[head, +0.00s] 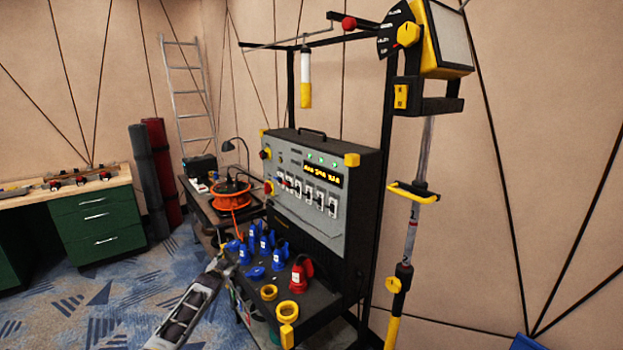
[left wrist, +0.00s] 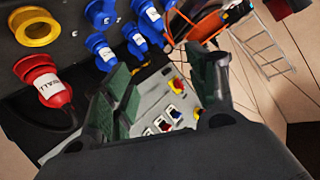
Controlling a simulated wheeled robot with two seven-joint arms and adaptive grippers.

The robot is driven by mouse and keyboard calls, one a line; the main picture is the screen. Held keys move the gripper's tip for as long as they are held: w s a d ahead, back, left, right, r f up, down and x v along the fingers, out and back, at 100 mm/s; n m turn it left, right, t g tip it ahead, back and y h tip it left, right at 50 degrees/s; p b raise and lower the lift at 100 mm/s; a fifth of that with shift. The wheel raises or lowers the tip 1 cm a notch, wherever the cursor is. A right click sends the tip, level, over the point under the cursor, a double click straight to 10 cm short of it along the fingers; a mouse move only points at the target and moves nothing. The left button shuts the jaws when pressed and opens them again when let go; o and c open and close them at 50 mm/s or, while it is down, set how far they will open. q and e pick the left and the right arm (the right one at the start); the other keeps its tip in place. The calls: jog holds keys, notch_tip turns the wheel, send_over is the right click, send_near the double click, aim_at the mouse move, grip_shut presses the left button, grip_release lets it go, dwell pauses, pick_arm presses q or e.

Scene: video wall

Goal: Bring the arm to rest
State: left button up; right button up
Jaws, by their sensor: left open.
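My left arm comes in from the bottom of the head view, and my left gripper (head: 222,258) is at the left front edge of the grey panel unit's lower shelf (head: 320,305), beside the blue plugs (head: 254,243). In the left wrist view my left gripper (left wrist: 165,85) has its two dark green finger pads apart with nothing held between them. Blue plugs (left wrist: 101,48) and a red plug (left wrist: 45,85) stand in that view beyond and left of the fingers. I cannot tell whether a finger touches a plug. My right gripper is in neither view.
The upright grey control panel (head: 315,195) rises behind the shelf, with a black frame and a yellow work lamp (head: 442,40) above. An orange cable reel (head: 232,192) sits on a side table. A ladder (head: 188,95) leans at the back. Carpet at the left is clear.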

pick_arm(q)
jog(key=s+d+f+n+g, duration=0.1)
jog(key=s+d+f+g, duration=0.15)
jog(key=s+f, duration=1.5)
jog(key=s+d+f+g, duration=0.1)
jog(key=s+f+g, duration=0.3)
jog(key=s+f, duration=1.4)
jog(key=s+d+f+g, duration=0.1)
jog(key=s+f, duration=0.5)
jog(key=s, duration=0.9)
jog(key=s+d+f+g, duration=0.1)
jog(key=s+f+g, duration=0.2)
jog(key=s+f, duration=0.4)
jog(key=s+d+f+g, duration=0.1)
jog(key=s+f, duration=0.5)
jog(key=s, duration=1.8)
jog(key=shift+s+d+f+n+g+h, duration=0.2)
jog(key=shift+d+n+g+h, duration=0.15)
jog(key=shift+g, duration=0.3)
jog(key=shift+w, duration=0.1)
